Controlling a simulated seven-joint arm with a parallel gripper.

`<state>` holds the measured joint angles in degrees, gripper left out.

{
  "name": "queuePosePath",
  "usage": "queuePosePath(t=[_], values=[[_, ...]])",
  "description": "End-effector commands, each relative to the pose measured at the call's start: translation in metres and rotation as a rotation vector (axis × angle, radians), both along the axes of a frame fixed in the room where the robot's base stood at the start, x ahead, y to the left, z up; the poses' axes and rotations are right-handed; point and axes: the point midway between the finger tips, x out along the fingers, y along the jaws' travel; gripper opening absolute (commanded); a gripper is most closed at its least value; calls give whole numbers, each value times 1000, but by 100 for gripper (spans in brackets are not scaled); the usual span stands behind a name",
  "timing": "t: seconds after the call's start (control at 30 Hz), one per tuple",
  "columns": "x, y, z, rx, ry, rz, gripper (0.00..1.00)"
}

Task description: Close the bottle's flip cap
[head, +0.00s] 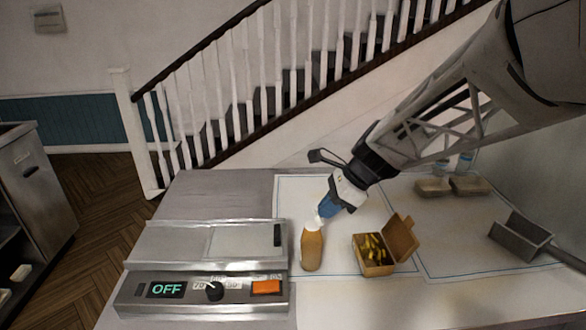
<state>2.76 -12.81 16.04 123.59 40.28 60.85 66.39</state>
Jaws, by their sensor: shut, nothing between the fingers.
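The bottle (312,250) stands upright on the counter, just right of the fryer unit. Its body is orange-tan and its top (313,226) is pale. My gripper (321,216) comes down at a slant from the upper right, with its blue and pale fingertips at the bottle's top. The fingers are shut with nothing between them. I cannot tell whether they touch the cap. The fingertips partly cover the bottle's top, and the flip cap's lid is too small to tell open from shut.
A steel fryer unit (205,243) with an "OFF" display stands left of the bottle. An open cardboard box (375,268) with yellowish pieces is close on the right. Small trays (433,188) and a grey metal scoop (520,238) lie farther right. The counter front right is clear.

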Motion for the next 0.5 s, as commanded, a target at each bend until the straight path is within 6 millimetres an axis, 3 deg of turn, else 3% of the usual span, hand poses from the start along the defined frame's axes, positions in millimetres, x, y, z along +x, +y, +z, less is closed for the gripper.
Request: queuePosePath(t=[0.5], values=[[0, 9, -3, 0, 1, 1, 0]])
